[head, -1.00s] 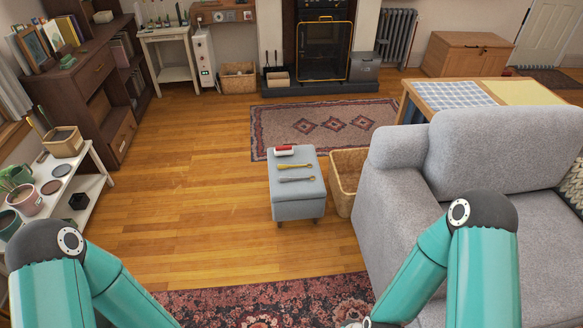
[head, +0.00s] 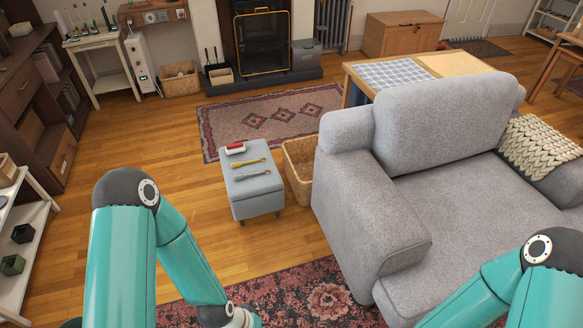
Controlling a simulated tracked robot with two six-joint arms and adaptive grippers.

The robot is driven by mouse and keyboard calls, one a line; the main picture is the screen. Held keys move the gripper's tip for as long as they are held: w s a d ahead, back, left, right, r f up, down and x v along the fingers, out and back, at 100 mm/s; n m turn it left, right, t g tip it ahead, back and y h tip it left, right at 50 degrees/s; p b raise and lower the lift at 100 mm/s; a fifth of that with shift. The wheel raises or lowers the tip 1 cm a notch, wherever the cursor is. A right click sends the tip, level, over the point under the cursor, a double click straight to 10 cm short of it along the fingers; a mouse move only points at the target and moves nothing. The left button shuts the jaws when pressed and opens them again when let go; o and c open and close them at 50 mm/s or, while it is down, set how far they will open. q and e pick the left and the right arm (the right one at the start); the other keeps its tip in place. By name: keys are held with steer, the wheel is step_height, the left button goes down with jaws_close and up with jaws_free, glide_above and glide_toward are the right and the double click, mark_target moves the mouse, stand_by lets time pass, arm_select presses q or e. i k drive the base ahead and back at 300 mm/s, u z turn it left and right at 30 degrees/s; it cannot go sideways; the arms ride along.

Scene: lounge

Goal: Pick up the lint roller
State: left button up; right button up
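The lint roller (head: 236,148), with a red part and a white part, lies near the far edge of the grey footstool (head: 260,202). A yellow-handled tool (head: 250,163) and a grey tool (head: 253,175) lie nearer on the same top, apart from the roller. Only teal links of my arms show at the bottom left and bottom right, well short of the footstool. The fingers of both grippers are out of view.
A wicker basket (head: 301,172) stands right of the footstool, beside the grey armchair (head: 370,205). A patterned rug (head: 275,122) lies behind the footstool and a dark floral rug (head: 290,295) in front. Wooden floor (head: 190,155) left of the footstool is clear.

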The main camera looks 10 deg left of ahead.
mark_target(238, 148)
steer(key=z, duration=0.8)
steer(key=i, duration=0.7)
steer(key=u, duration=3.4)
steer(key=k, duration=0.1)
steer(key=z, duration=1.55)
steer(key=i, duration=0.5)
steer(key=z, duration=0.1)
